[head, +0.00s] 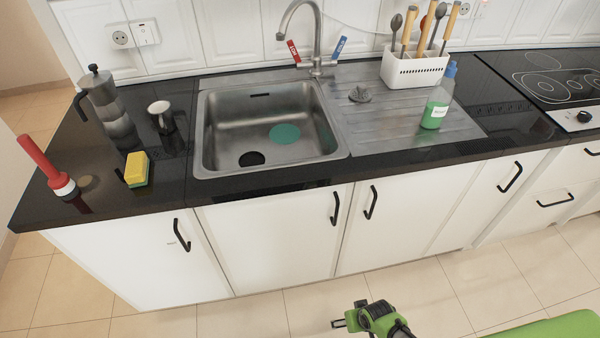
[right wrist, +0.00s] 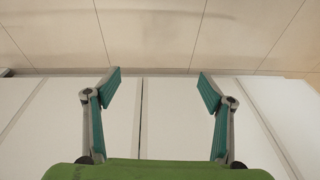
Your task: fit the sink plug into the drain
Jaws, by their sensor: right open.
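The steel sink (head: 208,110) is set in the black counter, its basin open. A dark round drain (head: 252,159) shows on the basin floor near the front left. A small dark grey piece (head: 360,94), which looks like the sink plug, lies on the ribbed drainboard right of the basin. A flat teal disc (head: 284,133) lies in the basin; I cannot tell what it is. My right gripper (head: 342,322) is low in front of the white cupboards, well away from the plug. In the right wrist view its fingers (right wrist: 158,78) are wide apart with nothing between them. My left gripper is out of view.
A tap (head: 318,45) rises behind the sink. A green soap bottle (head: 436,103) and a white utensil holder (head: 414,68) stand on the drainboard's right side. Left are a moka pot (head: 108,105), a sponge (head: 137,170) and a red-handled tool (head: 47,167). The floor in front is clear.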

